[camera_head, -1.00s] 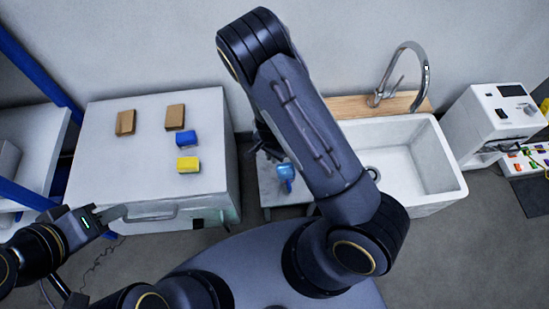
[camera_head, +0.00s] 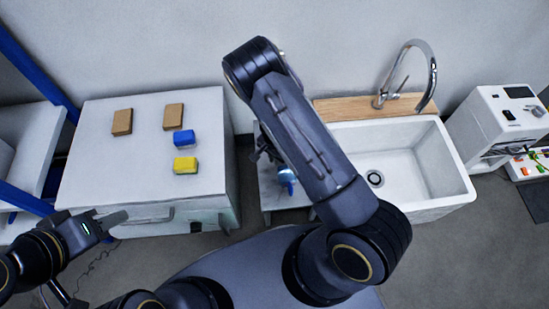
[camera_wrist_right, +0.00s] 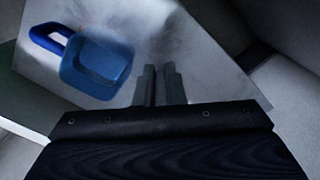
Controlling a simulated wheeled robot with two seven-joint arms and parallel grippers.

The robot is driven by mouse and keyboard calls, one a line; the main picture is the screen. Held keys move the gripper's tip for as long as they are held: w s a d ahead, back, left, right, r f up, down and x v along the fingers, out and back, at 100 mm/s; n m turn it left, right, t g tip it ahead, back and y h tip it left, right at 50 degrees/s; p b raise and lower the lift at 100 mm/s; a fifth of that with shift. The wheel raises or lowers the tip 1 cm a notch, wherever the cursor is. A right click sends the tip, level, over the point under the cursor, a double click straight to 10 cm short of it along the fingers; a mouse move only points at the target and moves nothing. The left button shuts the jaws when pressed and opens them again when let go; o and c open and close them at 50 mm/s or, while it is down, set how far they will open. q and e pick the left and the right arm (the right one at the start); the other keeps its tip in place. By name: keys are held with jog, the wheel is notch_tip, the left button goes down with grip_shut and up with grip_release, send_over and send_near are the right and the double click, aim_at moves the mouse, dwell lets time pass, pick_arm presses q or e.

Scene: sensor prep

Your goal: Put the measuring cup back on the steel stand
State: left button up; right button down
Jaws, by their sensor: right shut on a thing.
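The blue measuring cup (camera_head: 287,179) shows beside my right forearm, over the grey steel stand (camera_head: 270,201) between the white cabinet and the sink. In the right wrist view the cup (camera_wrist_right: 97,68) is left of the fingertips, its dark blue loop handle toward the upper left. My right gripper (camera_wrist_right: 158,84) has its fingers close together at the cup's side and is shut on it; the exact contact is unclear. In the head view my arm partly hides this gripper (camera_head: 268,156). My left gripper (camera_head: 112,219) is by the cabinet's front edge, its finger gap unclear.
The white cabinet (camera_head: 100,165) carries two brown blocks, a blue sponge (camera_head: 184,138) and a yellow sponge (camera_head: 185,165). A white sink (camera_head: 400,160) with a tall tap (camera_head: 432,75) stands right of the stand. A white machine (camera_head: 505,115) is at the far right.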

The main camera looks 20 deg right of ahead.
jog(key=shift+f, duration=0.1)
jog(key=c, duration=1.5)
grip_release()
